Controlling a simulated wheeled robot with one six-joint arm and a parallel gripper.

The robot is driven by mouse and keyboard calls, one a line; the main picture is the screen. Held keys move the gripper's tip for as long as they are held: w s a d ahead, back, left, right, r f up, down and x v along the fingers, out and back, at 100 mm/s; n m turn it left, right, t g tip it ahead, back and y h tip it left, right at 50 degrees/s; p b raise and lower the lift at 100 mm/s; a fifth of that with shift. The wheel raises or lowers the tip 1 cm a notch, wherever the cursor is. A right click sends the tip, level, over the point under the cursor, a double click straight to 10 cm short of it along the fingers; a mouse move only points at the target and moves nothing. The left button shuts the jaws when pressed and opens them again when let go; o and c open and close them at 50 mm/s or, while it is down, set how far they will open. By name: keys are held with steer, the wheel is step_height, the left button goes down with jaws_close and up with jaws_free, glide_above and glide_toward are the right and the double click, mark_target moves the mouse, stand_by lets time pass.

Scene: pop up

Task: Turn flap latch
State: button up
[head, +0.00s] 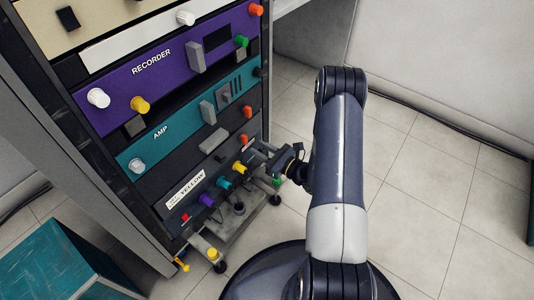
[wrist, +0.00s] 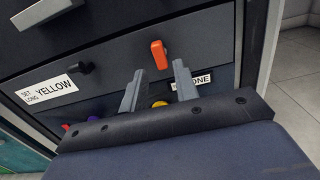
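An orange latch-like tab (wrist: 159,55) stands on the dark lower panel in the wrist view; it appears upright. In the head view, an orange piece (head: 243,139) shows at the right of that panel, beside my gripper (head: 258,153). In the wrist view my gripper (wrist: 158,68) is open, with two grey fingers apart and nothing seen held between them. The orange tab appears between and just beyond the fingertips; contact cannot be told. A small black latch or knob (wrist: 82,68) sits left of it. The task does not say which piece is the flap latch.
The rack holds a purple RECORDER panel (head: 168,66) and a teal AMP panel (head: 143,143) above. Yellow, teal and purple knobs line the area below the YELLOW label (head: 184,190). A teal box (head: 50,262) stands lower left. Tiled floor (head: 420,200) is clear at right.

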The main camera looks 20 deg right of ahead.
mark_target(247, 141)
steer(key=x, duration=0.5)
steer(key=shift+b, duration=0.35)
steer(key=c, duration=0.6)
steer(key=n, duration=0.4)
steer(key=shift+n, duration=0.3)
steer(key=n, duration=0.3)
steer(key=shift+n, duration=0.4)
steer(key=n, duration=0.4)
steer(key=shift+n, duration=0.4)
steer(key=n, duration=0.4)
steer(key=shift+n, duration=0.3)
steer(key=o, duration=0.8)
steer(key=shift+o, duration=0.2)
steer(key=p+v, duration=0.2)
steer(key=v, duration=0.9)
